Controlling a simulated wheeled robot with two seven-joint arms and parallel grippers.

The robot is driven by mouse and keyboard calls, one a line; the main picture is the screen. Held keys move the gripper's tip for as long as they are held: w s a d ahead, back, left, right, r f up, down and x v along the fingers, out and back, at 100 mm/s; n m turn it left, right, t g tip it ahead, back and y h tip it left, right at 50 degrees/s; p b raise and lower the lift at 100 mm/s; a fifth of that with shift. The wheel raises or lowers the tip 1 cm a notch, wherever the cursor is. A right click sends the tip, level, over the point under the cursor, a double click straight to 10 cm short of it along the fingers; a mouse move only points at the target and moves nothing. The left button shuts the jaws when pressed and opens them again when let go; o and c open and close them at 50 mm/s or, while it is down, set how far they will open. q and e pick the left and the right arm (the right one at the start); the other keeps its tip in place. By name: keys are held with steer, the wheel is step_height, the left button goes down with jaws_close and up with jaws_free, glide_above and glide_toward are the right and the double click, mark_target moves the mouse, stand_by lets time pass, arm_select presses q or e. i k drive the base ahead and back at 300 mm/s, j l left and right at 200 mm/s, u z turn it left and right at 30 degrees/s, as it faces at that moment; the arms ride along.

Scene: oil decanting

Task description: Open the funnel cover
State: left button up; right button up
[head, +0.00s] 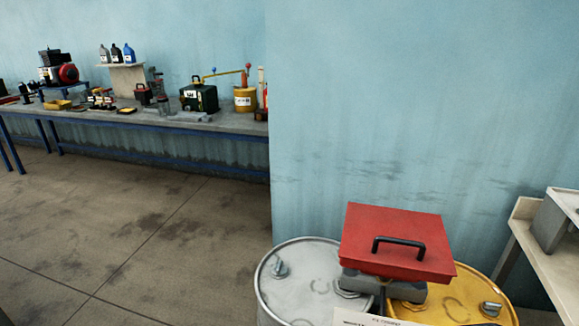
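The red funnel cover (395,233) has a black bar handle (398,245) on its top near the front edge. It lies over a grey funnel body (365,284) and looks shut; the inside of the funnel is hidden. The funnel sits across a silver drum (300,262) on the left and a yellow drum (462,300) on the right. Neither of my grippers shows in the head view.
A blue wall stands right behind the drums. A bench (536,245) with a grey box stands at the right edge. A long workbench (225,124) with bottles, cans and tools runs along the far left wall. The concrete floor (150,215) at left is clear.

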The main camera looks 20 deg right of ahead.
mark_target(397, 226)
steer(key=z, duration=1.4)
